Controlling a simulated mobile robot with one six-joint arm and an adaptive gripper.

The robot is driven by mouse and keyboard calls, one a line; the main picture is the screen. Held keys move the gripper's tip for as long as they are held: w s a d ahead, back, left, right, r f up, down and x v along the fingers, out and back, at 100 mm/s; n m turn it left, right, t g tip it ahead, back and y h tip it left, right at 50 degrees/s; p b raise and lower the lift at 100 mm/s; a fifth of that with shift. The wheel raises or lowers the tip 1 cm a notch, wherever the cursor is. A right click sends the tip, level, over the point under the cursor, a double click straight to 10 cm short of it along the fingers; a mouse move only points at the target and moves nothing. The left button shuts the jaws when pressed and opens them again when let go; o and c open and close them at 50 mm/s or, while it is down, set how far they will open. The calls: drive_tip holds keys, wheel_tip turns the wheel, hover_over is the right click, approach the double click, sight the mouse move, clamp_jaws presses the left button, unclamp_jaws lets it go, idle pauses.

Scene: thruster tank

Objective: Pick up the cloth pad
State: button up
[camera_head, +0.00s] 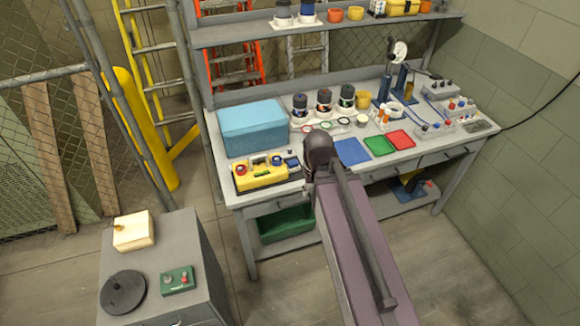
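Three flat squares lie side by side on the grey workbench (300,178): a blue one (352,151), a green one (380,146) and a red one (400,140). I cannot tell from this view which of them, if any, is the cloth pad. My arm rises from the bottom centre, its dark rounded end just left of the blue square in the picture. I cannot make out my gripper or its fingers.
A light-blue box (253,125) and a yellow case (260,175) stand on the bench's left. Several dark-topped jars stand behind the squares. Gauges and cabled devices crowd the right. A grey cabinet (180,252) stands front left. Floor at lower right is clear.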

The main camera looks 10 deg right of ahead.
drive_tip(key=shift+f, duration=0.1)
idle(0.5)
wheel_tip(320, 180, down, 6)
drive_tip(key=b, duration=0.6)
drive_tip(key=shift+o, duration=0.6)
